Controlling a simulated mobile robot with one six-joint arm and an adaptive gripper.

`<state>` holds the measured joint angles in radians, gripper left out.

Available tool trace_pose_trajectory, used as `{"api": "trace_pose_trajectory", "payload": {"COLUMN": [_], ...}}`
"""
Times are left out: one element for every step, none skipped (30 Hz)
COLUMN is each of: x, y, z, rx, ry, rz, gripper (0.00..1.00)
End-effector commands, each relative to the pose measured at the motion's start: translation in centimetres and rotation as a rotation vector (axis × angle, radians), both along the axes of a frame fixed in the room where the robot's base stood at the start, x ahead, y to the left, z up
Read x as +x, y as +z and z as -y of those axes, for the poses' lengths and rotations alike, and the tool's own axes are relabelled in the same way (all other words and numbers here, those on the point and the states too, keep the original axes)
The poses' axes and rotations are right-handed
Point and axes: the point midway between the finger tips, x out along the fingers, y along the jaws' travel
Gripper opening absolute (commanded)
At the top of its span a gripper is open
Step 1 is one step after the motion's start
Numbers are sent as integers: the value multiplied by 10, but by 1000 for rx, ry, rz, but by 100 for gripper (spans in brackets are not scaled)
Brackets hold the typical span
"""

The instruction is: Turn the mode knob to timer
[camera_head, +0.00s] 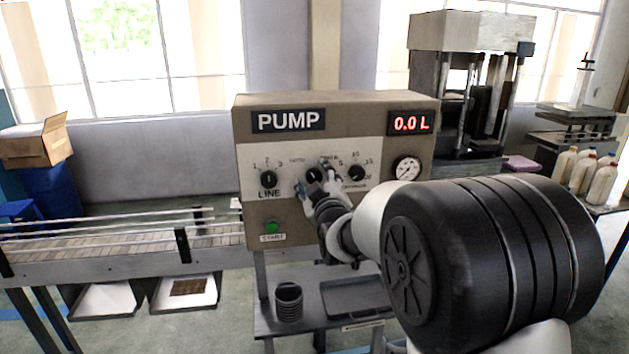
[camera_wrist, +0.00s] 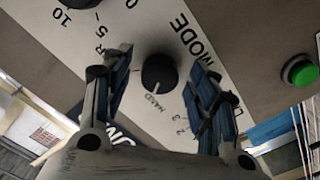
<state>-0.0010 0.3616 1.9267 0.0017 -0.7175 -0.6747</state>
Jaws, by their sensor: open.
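The mode knob (camera_wrist: 159,73) is a round black knob on the white panel strip, under the word MODE in the wrist view. A small label that looks like HAND is beside it, and a pale mark shows on its lower edge. In the head view the mode knob (camera_head: 315,174) is the middle of three, partly covered by my gripper (camera_head: 317,184). In the wrist view my gripper (camera_wrist: 158,68) is open, one blue-padded finger on each side of the knob. Gaps show between the fingers and the knob. The timer label is too small to read surely.
The pump box (camera_head: 336,101) also carries the line knob (camera_head: 268,179), the duration knob (camera_head: 357,173), a green start button (camera_head: 271,227), a gauge (camera_head: 407,168) and a display (camera_head: 410,123) reading 0.0 L. A conveyor (camera_head: 110,246) lies left; bottles (camera_head: 600,183) stand right.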

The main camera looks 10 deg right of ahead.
Motion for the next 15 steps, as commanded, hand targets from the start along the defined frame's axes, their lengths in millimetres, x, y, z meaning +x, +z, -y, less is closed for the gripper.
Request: {"api": "trace_pose_trajectory", "payload": {"x": [1,1,1,1,1,0,0,0,0,0,0,0,0,0,0], "y": [0,0,0,0,0,0,0,0,0,0,0,0,0,0,0], "z": [0,0,0,0,0,0,0,0,0,0,0,0,0,0,0], "rx": [0,0,0,0,0,0,0,0,0,0,0,0,0,0,0], "ry": [0,0,0,0,0,0,0,0,0,0,0,0,0,0,0], "rz": [0,0,0,0,0,0,0,0,0,0,0,0,0,0,0], "gripper": [54,54,54,54,54,54,54,52,49,47,45,42,40,38,36]}}
